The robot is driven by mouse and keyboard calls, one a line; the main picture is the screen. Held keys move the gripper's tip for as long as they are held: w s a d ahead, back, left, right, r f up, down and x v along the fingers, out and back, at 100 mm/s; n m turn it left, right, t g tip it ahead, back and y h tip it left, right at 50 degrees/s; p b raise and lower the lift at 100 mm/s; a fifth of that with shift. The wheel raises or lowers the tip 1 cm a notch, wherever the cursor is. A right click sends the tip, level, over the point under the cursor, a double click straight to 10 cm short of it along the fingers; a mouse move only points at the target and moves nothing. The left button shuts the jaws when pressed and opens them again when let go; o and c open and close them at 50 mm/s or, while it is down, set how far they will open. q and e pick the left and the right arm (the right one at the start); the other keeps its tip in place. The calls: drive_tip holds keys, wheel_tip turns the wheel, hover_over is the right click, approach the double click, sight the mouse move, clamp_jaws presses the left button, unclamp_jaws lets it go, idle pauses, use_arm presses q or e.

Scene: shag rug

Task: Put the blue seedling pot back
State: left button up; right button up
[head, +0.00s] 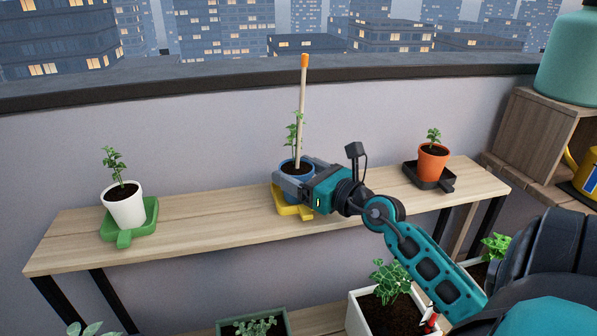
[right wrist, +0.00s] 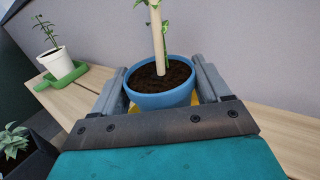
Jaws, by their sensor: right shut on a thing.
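The blue seedling pot (head: 297,169) holds dark soil, a green seedling and a pale stake with an orange tip. My right gripper (head: 292,180) is shut on it, with one finger on each side of the pot, as the right wrist view shows (right wrist: 162,95). The pot is upright over a yellow saucer (head: 291,210) on the wooden shelf. I cannot tell whether the pot touches the saucer. The saucer is mostly hidden under the pot and gripper. My left gripper is not in view.
An orange pot (head: 432,164) is on a black saucer (head: 444,186) at right. Planters stand below. A wooden crate with a teal container (head: 567,65) is far right.

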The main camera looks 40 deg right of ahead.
drive_tip(key=shift+s+a+f+b, duration=0.15)
drive_tip(key=shift+f+b, duration=0.25)
drive_tip(key=shift+f, duration=0.45)
drive_tip(key=o, duration=1.1)
drive_tip(key=shift+o, duration=0.2)
drive_tip(key=shift+r+p, duration=0.55)
drive_tip(key=shift+p, duration=0.25)
